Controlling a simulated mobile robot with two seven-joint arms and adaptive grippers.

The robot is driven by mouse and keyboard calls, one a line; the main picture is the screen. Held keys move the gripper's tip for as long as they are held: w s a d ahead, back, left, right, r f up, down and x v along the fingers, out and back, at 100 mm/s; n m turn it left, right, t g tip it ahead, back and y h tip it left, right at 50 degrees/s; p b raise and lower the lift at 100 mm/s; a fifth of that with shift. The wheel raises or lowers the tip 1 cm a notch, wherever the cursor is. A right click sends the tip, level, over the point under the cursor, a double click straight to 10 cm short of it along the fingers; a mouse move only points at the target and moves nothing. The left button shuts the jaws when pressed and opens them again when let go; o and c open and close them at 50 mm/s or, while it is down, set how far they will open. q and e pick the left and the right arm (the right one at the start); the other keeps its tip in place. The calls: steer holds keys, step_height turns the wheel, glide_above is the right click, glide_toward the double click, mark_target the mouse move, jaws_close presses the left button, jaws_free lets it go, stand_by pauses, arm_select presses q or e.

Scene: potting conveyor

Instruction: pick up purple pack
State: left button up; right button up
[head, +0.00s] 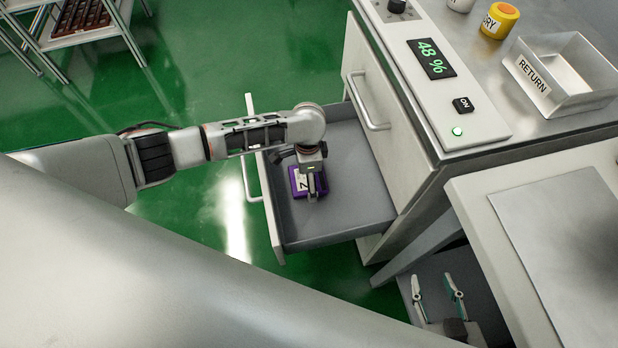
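The purple pack (296,190) has a white label with a dark "7". It lies in the open grey drawer (350,205), toward the drawer's front panel.
The rest of the drawer floor is bare. A rack (75,25) stands far left.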

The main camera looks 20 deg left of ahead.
arm_select(q)
steer(key=shift+r, duration=0.15)
steer(key=c, duration=1.3)
